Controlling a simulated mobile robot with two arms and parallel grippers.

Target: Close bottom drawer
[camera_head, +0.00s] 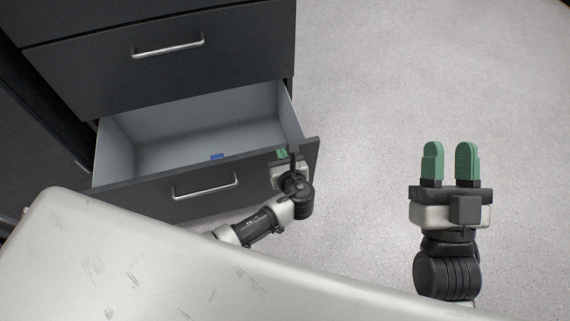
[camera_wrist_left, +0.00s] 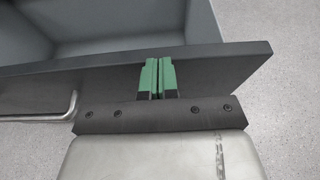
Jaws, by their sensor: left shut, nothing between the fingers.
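The bottom drawer (camera_head: 140,198) of the dark cabinet stands pulled out, its grey inside open to view. Its front has a silver bar handle (camera_head: 205,190), which also shows at the left of the left wrist view (camera_wrist_left: 45,112). My left gripper (camera_head: 283,154) is at the right part of the drawer front, right of the handle. In the left wrist view its green fingers (camera_wrist_left: 157,76) are together and empty, over the drawer front (camera_wrist_left: 215,62) near its top edge; whether they touch it I cannot tell. My right gripper (camera_head: 451,163) is open and empty over the floor.
A small blue object (camera_head: 217,157) lies inside the drawer. The drawer above (camera_head: 150,75) is shut. The floor (camera_head: 400,80) to the right of the cabinet is clear.

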